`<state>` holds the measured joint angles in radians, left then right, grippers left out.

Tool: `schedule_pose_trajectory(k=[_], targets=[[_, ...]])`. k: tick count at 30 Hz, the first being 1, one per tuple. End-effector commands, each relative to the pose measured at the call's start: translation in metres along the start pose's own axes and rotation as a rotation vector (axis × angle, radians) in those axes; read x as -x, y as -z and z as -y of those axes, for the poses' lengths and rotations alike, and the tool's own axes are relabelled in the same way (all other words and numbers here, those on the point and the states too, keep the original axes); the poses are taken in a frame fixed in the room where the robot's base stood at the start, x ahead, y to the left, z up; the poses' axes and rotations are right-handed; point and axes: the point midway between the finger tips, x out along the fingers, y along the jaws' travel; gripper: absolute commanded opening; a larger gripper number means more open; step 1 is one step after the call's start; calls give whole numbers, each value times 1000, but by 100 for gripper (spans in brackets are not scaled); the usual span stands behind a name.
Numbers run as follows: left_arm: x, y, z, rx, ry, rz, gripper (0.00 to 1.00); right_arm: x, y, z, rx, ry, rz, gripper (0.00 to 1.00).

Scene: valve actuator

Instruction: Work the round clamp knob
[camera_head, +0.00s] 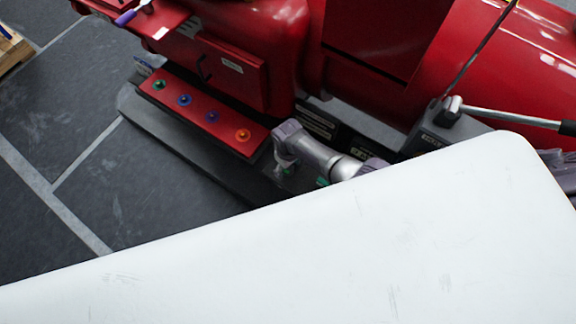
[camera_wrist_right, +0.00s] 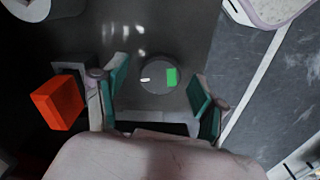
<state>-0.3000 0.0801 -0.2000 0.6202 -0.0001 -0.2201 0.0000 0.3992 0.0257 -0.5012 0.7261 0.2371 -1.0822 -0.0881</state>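The round clamp knob (camera_wrist_right: 150,88) shows in the right wrist view as a dark grey disc with a green patch and a small white mark on its face. My right gripper (camera_wrist_right: 158,72) is open, with its teal-padded fingers apart on either side of the knob and a visible gap to each. In the head view my right gripper (camera_head: 285,167) points down beside the end of the red button panel. The knob cannot be made out there.
The red panel (camera_head: 200,113) carries green, blue, purple and orange buttons in a row. Red machine bodies (camera_head: 260,45) stand behind. A metal lever (camera_head: 510,117) lies at the right. An orange-red block (camera_wrist_right: 60,102) is left of the fingers in the wrist view.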

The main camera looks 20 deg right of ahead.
Motion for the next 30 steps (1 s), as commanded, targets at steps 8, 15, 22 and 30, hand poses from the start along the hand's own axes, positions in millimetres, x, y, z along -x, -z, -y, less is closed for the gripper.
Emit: schedule_pose_trajectory(k=[8,15,22,30], targets=[[0,-1,1,0,2,1,45,4,1,0,1,0,-2,71],[0,0,0,0,0,0,45,31,0,0,2,-1,-4,71],[0,0,0,0,0,0,45,76,1,0,1,0,-5,71],[0,0,0,0,0,0,45,114,0,0,0,0,-1,71]])
